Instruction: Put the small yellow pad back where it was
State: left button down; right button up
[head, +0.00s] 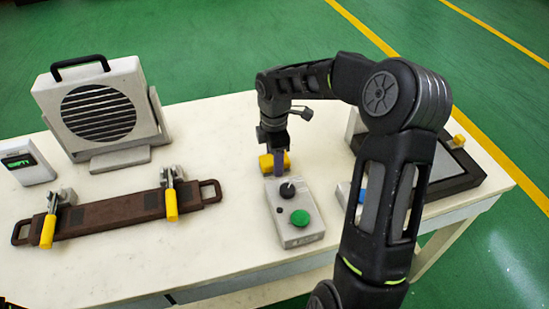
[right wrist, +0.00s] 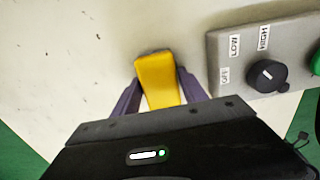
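The small yellow pad (head: 266,163) is beside the back end of the grey control box, at or just above the white table top. My right gripper (head: 277,158) reaches down to it from above. In the right wrist view the pad (right wrist: 158,78) lies between the two purple-grey fingers (right wrist: 157,92), which press close on both its sides. Whether the pad's underside touches the table is hard to tell. My left gripper is not in view.
The control box (head: 294,228) has a black knob and a green button. A brown bar (head: 110,215) with two yellow-handled clamps lies at left. A grey fan unit (head: 97,110) and a small display box (head: 25,163) stand behind it. A dark-framed tray (head: 455,183) is at right, partly behind my arm.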

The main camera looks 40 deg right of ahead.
jog(key=o, duration=0.3)
notch_tip(320, 180, up, 12)
jog(key=shift+r, duration=0.2)
dwell(0.5)
dwell(0.6)
